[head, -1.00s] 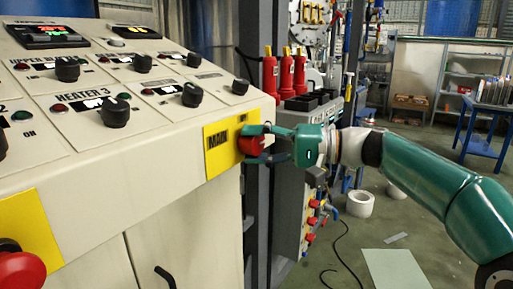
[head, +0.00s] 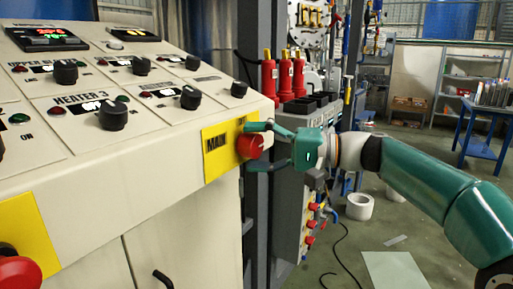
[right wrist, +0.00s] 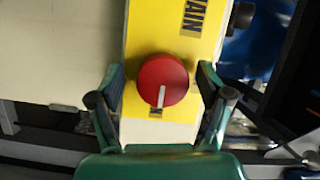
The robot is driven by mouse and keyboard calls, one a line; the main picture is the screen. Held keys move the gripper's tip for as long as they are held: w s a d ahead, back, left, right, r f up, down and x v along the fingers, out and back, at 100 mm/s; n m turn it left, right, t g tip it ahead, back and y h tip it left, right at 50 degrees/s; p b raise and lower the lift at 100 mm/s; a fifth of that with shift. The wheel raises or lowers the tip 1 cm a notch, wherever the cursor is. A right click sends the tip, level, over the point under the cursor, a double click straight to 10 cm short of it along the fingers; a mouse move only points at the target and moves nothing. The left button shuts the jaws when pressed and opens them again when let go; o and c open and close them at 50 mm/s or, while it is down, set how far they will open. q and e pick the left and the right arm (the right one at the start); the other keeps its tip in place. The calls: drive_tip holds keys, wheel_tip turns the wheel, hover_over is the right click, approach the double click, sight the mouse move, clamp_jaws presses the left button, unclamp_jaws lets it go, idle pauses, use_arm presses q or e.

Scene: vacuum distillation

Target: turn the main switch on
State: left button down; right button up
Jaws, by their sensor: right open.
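The main switch (head: 251,146) is a round red knob on a yellow plate marked MAIN (head: 217,148), at the right end of the control panel's front face. In the right wrist view the red knob (right wrist: 162,80) shows a white line pointing down in the picture, slightly to the left. My right gripper (head: 262,148) is at the knob, with one finger above it and one below it in the head view. In the right wrist view my right gripper (right wrist: 160,85) has its fingers spread on both sides of the knob, with gaps to it. My left gripper is not in view.
The beige control panel (head: 120,185) has several black knobs on its sloped top. A red mushroom button (head: 18,272) on yellow is at the lower left. A grey post (head: 262,60) stands behind my right gripper. A cable (head: 345,255) lies on the floor.

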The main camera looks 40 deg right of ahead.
drive_tip(key=v, duration=1.2)
drive_tip(key=shift+f, duration=0.15)
